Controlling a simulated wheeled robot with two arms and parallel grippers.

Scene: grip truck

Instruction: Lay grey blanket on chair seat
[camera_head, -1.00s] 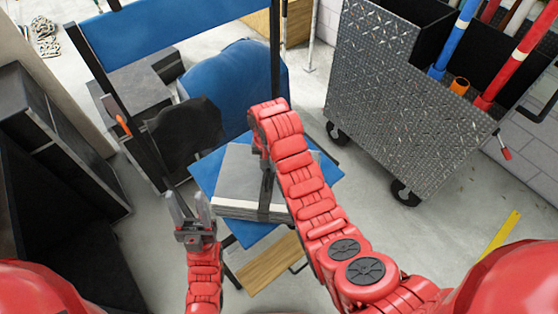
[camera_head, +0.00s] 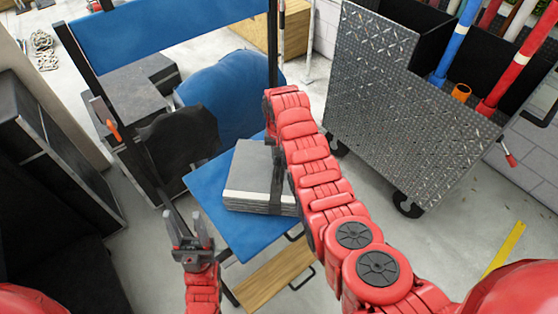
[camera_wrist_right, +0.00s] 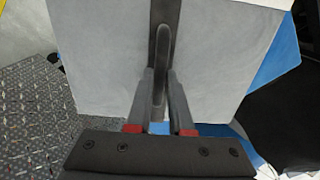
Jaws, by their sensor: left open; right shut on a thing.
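The grey blanket (camera_head: 250,172) is a folded, flat stack with a dark strap around it. It is over the blue seat (camera_head: 210,185) of the tall chair; I cannot tell whether it touches the seat. My right arm hides the blanket's right side and the right gripper in the head view. In the right wrist view, my right gripper (camera_wrist_right: 160,85) is shut on the blanket (camera_wrist_right: 215,70) at its dark strap. My left gripper (camera_head: 188,228) is open and empty, left of and below the blanket, apart from the chair seat.
The chair's blue backrest (camera_head: 165,28) and dark posts rise behind the seat. A wooden footrest (camera_head: 270,275) is below. A metal tread-plate cart (camera_head: 395,110) with coloured poles stands right. Dark shelving (camera_head: 55,165) is at left.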

